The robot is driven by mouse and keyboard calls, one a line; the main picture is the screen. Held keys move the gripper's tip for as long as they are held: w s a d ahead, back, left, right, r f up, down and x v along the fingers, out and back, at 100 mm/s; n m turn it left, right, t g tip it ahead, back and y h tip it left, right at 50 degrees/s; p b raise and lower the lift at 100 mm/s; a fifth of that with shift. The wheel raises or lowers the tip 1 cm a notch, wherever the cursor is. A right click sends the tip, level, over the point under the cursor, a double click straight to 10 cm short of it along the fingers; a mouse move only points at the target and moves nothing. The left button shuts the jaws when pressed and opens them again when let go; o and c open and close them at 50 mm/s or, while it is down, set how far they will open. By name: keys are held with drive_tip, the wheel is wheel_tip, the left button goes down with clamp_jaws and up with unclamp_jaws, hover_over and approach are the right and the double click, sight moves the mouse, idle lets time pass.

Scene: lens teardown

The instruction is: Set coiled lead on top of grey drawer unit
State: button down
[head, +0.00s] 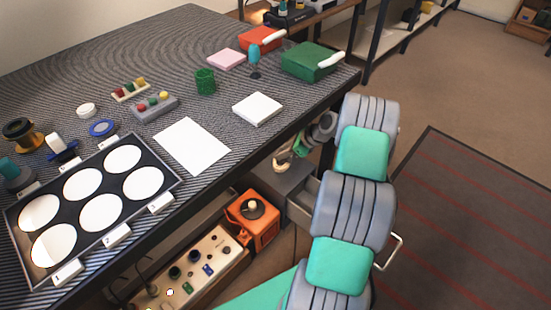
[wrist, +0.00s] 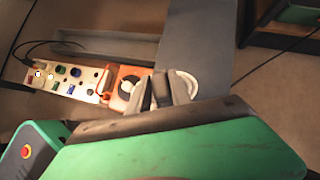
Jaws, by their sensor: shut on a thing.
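The coiled lead is a pale cream loop (head: 281,162) at my gripper (head: 293,154), just off the front edge of the table in the head view. In the wrist view it shows as a whitish ring (wrist: 190,82) beside the dark fingers of my gripper (wrist: 160,90), which are shut on it. The grey drawer unit (head: 272,183) stands low beneath the table edge. Its flat grey top (wrist: 192,42) shows behind the lead in the wrist view. My arm hides part of the unit. I cannot tell whether the lead touches the top.
An orange box with a round knob (head: 252,218) stands left of the drawer unit, beside a pale socket panel (head: 190,268). The table edge (head: 250,155) is close to my gripper. A drawer (head: 302,203) appears pulled out, partly behind my arm.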

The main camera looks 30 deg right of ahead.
drive_tip(key=w+f+b, duration=0.1)
drive_tip(key=w+f, duration=0.1)
drive_tip(key=w+d+f+b, duration=0.1)
drive_tip(key=w+f, duration=0.1)
drive_tip(key=w+d+f+b, duration=0.1)
drive_tip(key=w+f, duration=0.1)
drive_tip(key=shift+w+d+f+b, duration=0.15)
drive_tip(key=shift+f+b, duration=0.15)
drive_tip(key=shift+f, duration=0.1)
wheel_tip(320, 180, down, 3)
drive_tip(key=shift+w+f+b, duration=0.1)
drive_tip(key=shift+b, duration=1)
drive_tip(key=c, duration=1.2)
unclamp_jaws()
drive_tip(key=shift+o, duration=0.2)
